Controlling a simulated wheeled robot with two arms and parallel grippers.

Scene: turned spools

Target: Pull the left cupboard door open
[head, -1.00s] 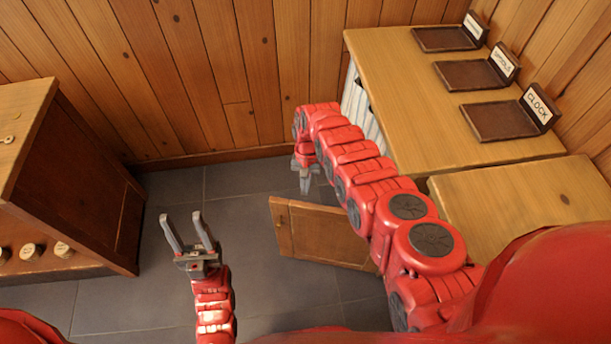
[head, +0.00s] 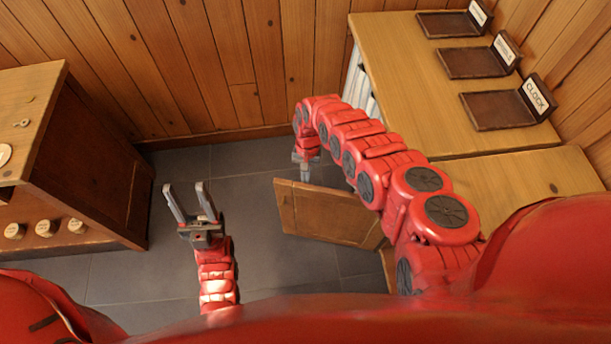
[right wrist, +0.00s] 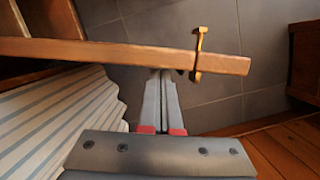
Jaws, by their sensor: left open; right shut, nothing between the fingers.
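The left cupboard door (head: 325,213) stands swung open, out from the wooden counter over the grey floor. In the right wrist view, its top edge (right wrist: 110,52) runs across the picture, with a brass handle (right wrist: 199,55) near its free end. My right gripper (head: 305,172) is shut and empty at the far side of the door near the free end. In the right wrist view, its fingers (right wrist: 163,82) reach the door's edge beside the handle; whether they touch is unclear. My left gripper (head: 186,187) is open and empty, left of the door.
The counter (head: 440,100) bears dark trays, one labelled CLOCK (head: 510,105). Striped cloth (right wrist: 60,115) hangs beside the cupboard opening. A dark wooden cabinet (head: 90,165) with several round knobs stands at the left. Grey floor (head: 240,170) lies free between the cabinet and door.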

